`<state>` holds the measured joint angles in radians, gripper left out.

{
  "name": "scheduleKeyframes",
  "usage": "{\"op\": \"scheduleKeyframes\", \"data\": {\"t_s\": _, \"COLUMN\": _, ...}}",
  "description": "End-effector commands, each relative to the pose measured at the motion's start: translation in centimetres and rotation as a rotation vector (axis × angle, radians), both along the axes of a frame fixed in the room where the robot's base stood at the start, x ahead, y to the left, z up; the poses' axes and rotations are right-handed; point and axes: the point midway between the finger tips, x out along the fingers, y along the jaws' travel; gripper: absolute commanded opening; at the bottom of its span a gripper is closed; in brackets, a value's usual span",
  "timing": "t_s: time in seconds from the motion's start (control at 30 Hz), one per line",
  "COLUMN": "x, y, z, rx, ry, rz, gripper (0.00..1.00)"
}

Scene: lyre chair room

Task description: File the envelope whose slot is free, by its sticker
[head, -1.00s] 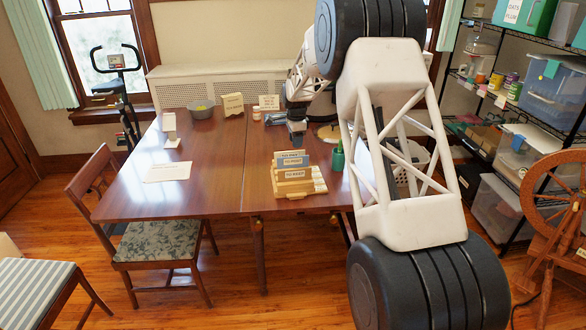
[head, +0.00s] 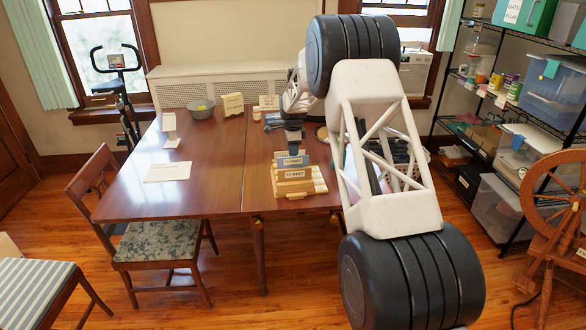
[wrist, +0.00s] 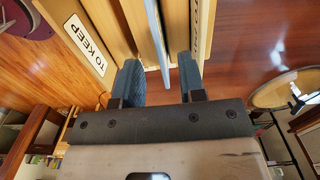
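A wooden letter rack (head: 294,190) with several upright dividers stands near the table's front edge, right of the centre seam. A front label reads "TO KEEP"; it also shows in the wrist view (wrist: 85,44). A blue envelope (head: 290,161) stands upright in the rack behind the front divider. In the wrist view the thin blue envelope (wrist: 157,38) shows edge-on between wooden dividers. My gripper (wrist: 160,78) is open at the rack, one finger on each side of the envelope's edge, with gaps visible. I cannot make out a sticker.
A white sheet (head: 168,172) lies on the left of the table (head: 213,190). The table's middle left is clear. A chair (head: 150,240) stands at the front left.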

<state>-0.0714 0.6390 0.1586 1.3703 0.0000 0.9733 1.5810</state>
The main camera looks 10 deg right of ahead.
Motion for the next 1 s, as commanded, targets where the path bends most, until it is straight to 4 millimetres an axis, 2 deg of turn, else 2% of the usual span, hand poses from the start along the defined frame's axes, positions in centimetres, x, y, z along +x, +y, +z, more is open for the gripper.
{"op": "scheduleKeyframes", "data": {"t_s": 0.17, "x": 0.0, "y": 0.0, "z": -1.2, "rx": 0.000, "ry": 0.000, "rz": 0.000, "gripper": 0.37}}
{"op": "scheduleKeyframes", "data": {"t_s": 0.57, "x": 0.0, "y": 0.0, "z": -1.5, "rx": 0.000, "ry": 0.001, "rz": 0.000, "gripper": 0.37}}
{"op": "scheduleKeyframes", "data": {"t_s": 1.0, "x": -0.1, "y": -0.1, "z": -5.8, "rx": 0.000, "ry": 0.001, "rz": 0.000, "gripper": 0.37}}
